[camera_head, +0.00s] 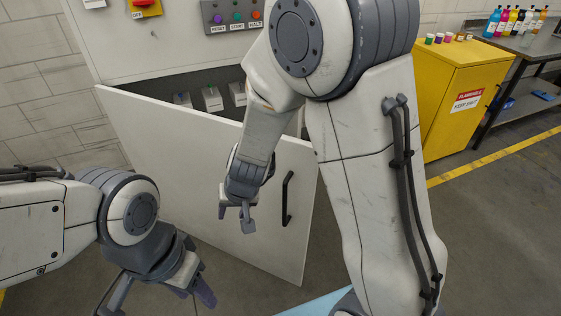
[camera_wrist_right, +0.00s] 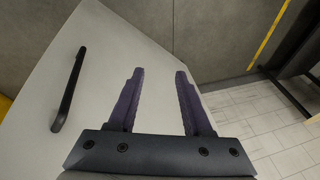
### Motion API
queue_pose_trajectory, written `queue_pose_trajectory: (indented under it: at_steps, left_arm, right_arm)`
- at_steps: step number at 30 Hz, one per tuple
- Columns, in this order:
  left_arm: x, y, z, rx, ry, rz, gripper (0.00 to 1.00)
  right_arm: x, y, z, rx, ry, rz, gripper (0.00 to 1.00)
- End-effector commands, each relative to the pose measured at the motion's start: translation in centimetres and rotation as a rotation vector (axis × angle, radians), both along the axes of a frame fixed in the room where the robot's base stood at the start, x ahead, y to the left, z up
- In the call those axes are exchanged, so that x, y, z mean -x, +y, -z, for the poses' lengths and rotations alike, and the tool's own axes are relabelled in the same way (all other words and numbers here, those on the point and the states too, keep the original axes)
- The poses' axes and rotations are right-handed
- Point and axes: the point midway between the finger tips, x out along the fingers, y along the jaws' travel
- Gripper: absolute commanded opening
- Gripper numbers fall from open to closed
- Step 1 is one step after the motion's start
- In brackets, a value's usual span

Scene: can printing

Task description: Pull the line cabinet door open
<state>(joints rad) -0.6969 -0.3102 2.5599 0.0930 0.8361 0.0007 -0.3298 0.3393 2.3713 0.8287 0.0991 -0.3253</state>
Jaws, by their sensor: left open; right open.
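The white line cabinet door (camera_head: 185,160) stands ajar in the head view, its right edge swung out from the cabinet (camera_head: 140,45). Its black bar handle (camera_head: 287,198) is near that right edge. My right gripper (camera_head: 235,215) is open and empty in front of the door, left of the handle and apart from it. In the right wrist view the open fingers (camera_wrist_right: 155,95) point along the door panel (camera_wrist_right: 105,50), and the handle (camera_wrist_right: 68,90) is off to the left. My left gripper (camera_head: 160,298) is open and empty at the lower left.
Inside the cabinet, several small breaker-like units (camera_head: 212,97) show above the door. A control panel (camera_head: 233,14) is on the cabinet front. A yellow flammables cabinet (camera_head: 455,85) and a bench (camera_head: 540,48) with bottles stand at the right. Floor is clear right of the door.

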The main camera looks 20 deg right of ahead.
Motion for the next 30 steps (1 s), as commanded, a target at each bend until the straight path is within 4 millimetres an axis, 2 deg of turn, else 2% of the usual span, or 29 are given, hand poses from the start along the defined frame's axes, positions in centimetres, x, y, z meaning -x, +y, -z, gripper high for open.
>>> queue_pose_trajectory:
  at_steps: [1, 3, 6, 9, 11, 13, 17, 24, 30]
  left_arm:
    - [0.0, 0.0, -3.8, 0.0, 0.0, 0.0, 0.5]
    - [0.0, 0.0, -6.0, 0.0, 0.0, 0.0, 0.5]
    - [0.0, 0.0, -8.5, 0.0, 0.0, -0.001, 0.5]
    - [0.0, 0.0, -10.2, 0.0, 0.0, -0.001, 0.5]
    - [0.0, 0.0, -10.8, 0.0, 0.0, -0.001, 0.5]
    - [0.0, 0.0, -11.1, 0.0, 0.0, -0.001, 0.5]
    - [0.0, 0.0, -10.7, -0.001, 0.001, 0.0, 0.5]
    - [0.0, 0.0, -8.6, -0.001, 0.001, 0.001, 0.5]
    - [0.0, 0.0, -7.4, -0.001, 0.001, 0.001, 0.5]
  right_arm:
    - [-1.3, -2.0, -2.1, 0.027, -0.002, 0.083, 0.5]
    - [-2.7, -4.6, -2.5, 0.069, -0.012, 0.186, 0.5]
    - [-3.8, -8.4, -2.7, 0.136, -0.017, 0.312, 0.5]
    - [-4.1, -11.3, -2.7, 0.194, -0.017, 0.403, 0.5]
    - [-4.1, -12.5, -2.6, 0.22, -0.015, 0.44, 0.5]
    - [-4.0, -13.5, -2.4, 0.242, -0.012, 0.469, 0.5]
    - [-4.2, -14.3, -1.4, 0.258, -0.012, 0.488, 0.5]
    - [-5.4, -15.2, 2.6, 0.257, -0.01, 0.488, 0.5]
    - [-6.5, -15.9, 5.7, 0.257, -0.01, 0.487, 0.5]
